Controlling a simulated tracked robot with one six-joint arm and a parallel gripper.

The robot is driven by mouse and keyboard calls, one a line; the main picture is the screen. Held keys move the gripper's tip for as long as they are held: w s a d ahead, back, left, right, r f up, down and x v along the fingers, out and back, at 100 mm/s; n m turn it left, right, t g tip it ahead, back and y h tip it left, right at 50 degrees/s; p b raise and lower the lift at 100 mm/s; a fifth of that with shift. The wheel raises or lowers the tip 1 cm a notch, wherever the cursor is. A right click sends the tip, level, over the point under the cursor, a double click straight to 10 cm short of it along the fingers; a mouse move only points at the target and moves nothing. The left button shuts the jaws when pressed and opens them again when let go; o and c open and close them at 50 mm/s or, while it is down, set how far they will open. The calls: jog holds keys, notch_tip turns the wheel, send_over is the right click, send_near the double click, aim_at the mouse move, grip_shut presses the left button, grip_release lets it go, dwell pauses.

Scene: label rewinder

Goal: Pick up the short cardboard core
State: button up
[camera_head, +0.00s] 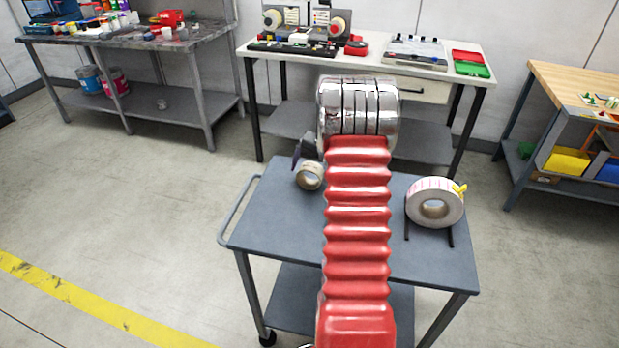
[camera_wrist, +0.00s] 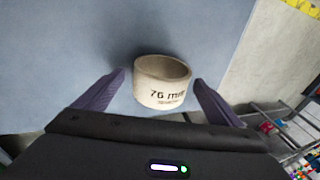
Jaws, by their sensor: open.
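The short cardboard core (camera_head: 310,176) stands on the grey cart top (camera_head: 275,225), left of my red ribbed arm in the head view. In the wrist view the core (camera_wrist: 161,84) is a beige hollow ring marked "76 mm". My gripper (camera_wrist: 158,78) is open, with one purple finger on each side of the core. Gaps show between the fingers and the core. In the head view one purple finger shows just left of and above the core; the rest of the gripper is hidden behind my arm.
A large white label roll (camera_head: 434,203) with a yellow clip sits on a dark stand on the cart's right side. A rewinder bench (camera_head: 390,62) stands behind the cart. A cluttered workbench (camera_head: 130,38) is at the back left, and a wooden-topped bench (camera_head: 575,85) at the right.

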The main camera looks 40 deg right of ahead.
jog(key=c, duration=1.2)
jog(key=shift+o, duration=0.2)
jog(key=shift+r, duration=0.1)
notch_tip(320, 180, up, 10)
jog(key=shift+f, duration=0.1)
dwell(0.5)
